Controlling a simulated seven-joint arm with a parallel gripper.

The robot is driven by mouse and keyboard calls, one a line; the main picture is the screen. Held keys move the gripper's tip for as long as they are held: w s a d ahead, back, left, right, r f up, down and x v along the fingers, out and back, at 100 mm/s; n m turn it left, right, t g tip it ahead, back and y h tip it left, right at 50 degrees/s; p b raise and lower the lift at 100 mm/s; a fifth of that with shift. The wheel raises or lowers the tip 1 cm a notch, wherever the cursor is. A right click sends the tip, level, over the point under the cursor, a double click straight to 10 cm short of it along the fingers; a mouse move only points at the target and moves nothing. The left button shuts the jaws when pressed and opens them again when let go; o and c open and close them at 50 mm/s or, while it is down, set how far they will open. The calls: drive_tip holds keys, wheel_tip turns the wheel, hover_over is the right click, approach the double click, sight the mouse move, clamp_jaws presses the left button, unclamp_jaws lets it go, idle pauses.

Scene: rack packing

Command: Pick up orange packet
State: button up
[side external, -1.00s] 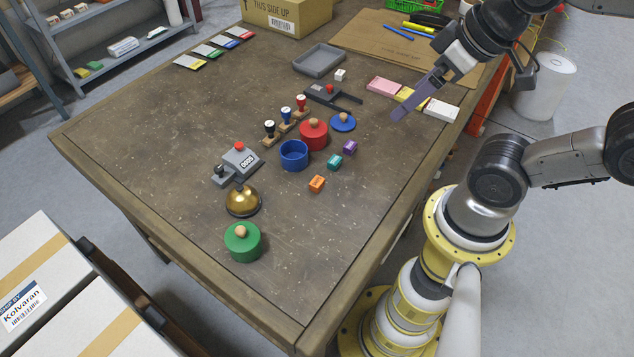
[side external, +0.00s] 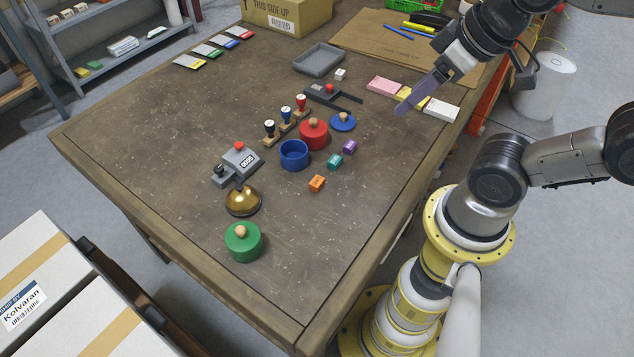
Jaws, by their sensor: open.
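The orange packet (side external: 317,183) is a small block lying on the brown table, in front of the teal packet (side external: 334,162) and the purple packet (side external: 350,147). Nothing touches it. My gripper (side external: 404,108) is at the upper right, above the table near its right edge, well apart from the orange packet. It is open and holds nothing that I can see. Its fingers are seen side-on, so the gap between them is hidden.
Left of the packets are an open blue pot (side external: 294,156), a red lidded pot (side external: 313,135), a brass bell (side external: 242,202) and a green lidded pot (side external: 243,243). Stamps (side external: 286,118) stand behind. The table right and front of the orange packet is clear.

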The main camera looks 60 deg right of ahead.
drive_tip(key=n+g, duration=0.5)
drive_tip(key=n, duration=1.4)
hover_over(317, 180)
wheel_tip(317, 180, down, 11)
drive_tip(key=shift+g, duration=0.3)
drive_tip(key=f, duration=1.1)
drive_tip(key=shift+s+a, duration=0.15)
drive_tip(key=shift+s, duration=0.1)
drive_tip(key=shift+w+f, duration=0.2)
drive_tip(key=shift+f, duration=2.65)
drive_tip(key=shift+c, duration=0.3)
